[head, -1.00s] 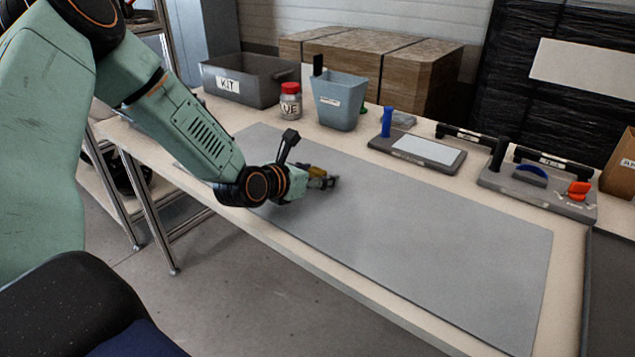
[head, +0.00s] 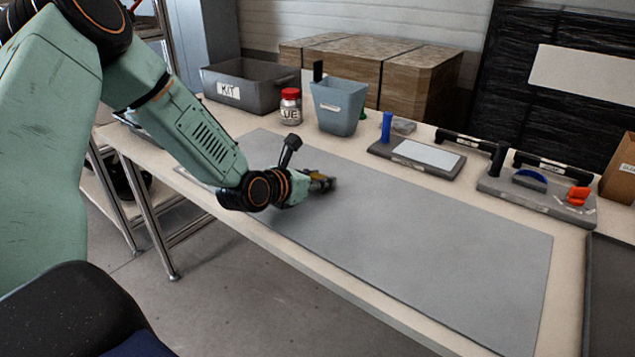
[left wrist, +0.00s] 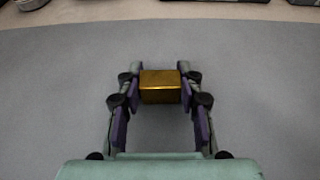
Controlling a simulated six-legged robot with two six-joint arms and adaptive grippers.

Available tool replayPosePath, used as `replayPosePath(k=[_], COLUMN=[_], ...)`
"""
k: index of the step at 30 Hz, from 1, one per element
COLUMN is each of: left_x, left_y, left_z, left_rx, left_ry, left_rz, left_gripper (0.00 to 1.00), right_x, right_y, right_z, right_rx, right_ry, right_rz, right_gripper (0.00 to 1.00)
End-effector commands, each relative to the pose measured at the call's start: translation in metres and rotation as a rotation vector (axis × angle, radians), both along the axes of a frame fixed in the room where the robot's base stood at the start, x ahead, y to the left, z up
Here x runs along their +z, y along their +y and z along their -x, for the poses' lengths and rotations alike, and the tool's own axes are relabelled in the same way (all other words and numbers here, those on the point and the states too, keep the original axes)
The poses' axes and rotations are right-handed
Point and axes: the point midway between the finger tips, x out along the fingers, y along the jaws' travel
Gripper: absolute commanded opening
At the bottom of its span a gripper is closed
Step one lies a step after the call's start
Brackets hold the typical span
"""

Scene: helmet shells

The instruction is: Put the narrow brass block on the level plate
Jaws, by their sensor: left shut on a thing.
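The brass block (left wrist: 160,87) shows gold and box-shaped in the left wrist view, between the two fingers. My left gripper (head: 326,184) is shut on it, low over the left-middle part of the grey mat. I cannot tell whether the block touches the mat. In the head view the fingers mostly hide the block. A dark grey plate (head: 443,170) with a white panel and a blue post lies behind the mat, to the right of the gripper; I cannot tell for sure that it is the level plate. My right gripper is not in view.
The grey mat (head: 430,240) is bare to the right. Behind it stand a KIT box (head: 215,83), a red-lidded jar (head: 290,107) and a blue-grey bin (head: 338,110). A second plate (head: 490,181) with a black handle, blue arch and orange piece lies at the right.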

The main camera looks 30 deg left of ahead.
Motion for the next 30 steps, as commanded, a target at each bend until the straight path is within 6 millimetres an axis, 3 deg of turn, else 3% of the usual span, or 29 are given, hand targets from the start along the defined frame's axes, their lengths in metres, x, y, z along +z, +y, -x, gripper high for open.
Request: replayPosePath(k=[3,13,24,30], left_x=[0.0,0.007,0.076,0.097], left_y=[0.0,0.0,0.0,0.0], left_z=[0.0,0.0,-0.001,0.0], left_rx=[0.0,0.001,0.002,0.001], left_ry=[0.001,-0.002,-0.005,-0.002], left_rz=[0.0,0.0,0.002,0.001], left_gripper=[0.0,0.0,0.0,0.0], right_x=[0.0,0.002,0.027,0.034], right_y=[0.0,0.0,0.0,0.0], right_z=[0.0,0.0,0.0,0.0], right_rx=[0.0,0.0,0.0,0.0], right_ry=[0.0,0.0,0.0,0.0], right_rz=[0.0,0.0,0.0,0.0], right_gripper=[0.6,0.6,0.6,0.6])
